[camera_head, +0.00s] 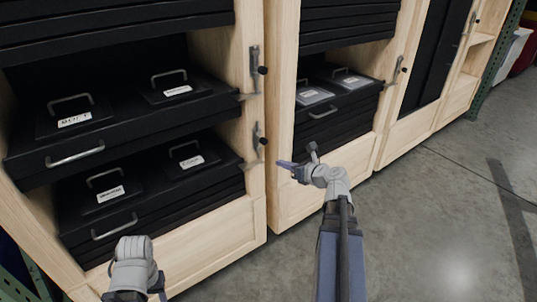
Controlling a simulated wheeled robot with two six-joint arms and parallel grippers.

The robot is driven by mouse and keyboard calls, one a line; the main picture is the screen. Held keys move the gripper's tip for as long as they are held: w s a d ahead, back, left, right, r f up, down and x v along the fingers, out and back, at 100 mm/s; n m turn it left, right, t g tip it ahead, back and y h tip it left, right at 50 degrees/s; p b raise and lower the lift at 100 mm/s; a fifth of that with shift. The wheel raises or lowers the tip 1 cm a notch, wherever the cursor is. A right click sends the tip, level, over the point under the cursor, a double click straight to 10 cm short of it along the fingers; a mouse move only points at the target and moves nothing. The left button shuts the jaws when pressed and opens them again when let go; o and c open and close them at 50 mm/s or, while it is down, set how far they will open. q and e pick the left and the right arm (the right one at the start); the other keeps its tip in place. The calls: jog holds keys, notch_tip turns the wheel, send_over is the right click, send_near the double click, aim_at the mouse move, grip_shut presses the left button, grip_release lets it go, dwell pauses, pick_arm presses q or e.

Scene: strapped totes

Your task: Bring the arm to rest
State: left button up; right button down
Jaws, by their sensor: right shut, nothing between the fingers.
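My right gripper (286,164) is in the middle of the head view, in front of the wooden post between two cabinets. Its small dark fingers are shut with nothing seen between them. My right arm (341,225) reaches up to it from the lower edge. My left arm (134,265) shows only as a grey joint at the lower left, in front of the left cabinet. My left gripper is not seen.
The left wooden cabinet (215,243) holds black drawers with handled, labelled black totes (92,196). A second cabinet (340,158) stands beside it with more drawers. Small latches (258,140) stick out from the posts. The grey concrete floor (440,220) at right is open.

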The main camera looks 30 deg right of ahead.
jog(key=s+a+r+n+g+y+p, duration=0.15)
jog(key=a+n+g+p, duration=0.45)
jog(key=a+n, duration=0.6)
jog(key=s+a+r+n+g+y+p, duration=0.1)
jog(key=s+a+n+g+y+p, duration=0.15)
jog(key=a+n+p, duration=0.9)
jog(key=s+a+r+n+g+h+p, duration=0.2)
jog(key=s+a+r+n+h+p, duration=0.1)
jog(key=s+a+n, duration=0.3)
jog(key=s+a+r+n+g+h+p, duration=0.3)
jog(key=a+n, duration=0.5)
jog(key=n, duration=0.3)
jog(key=s+r+h, duration=0.1)
jog(key=s, duration=0.1)
jog(key=shift+s+a+g+h+p, duration=0.25)
jog(key=shift+s+g+h+p, duration=0.05)
jog(key=shift+s+g, duration=0.1)
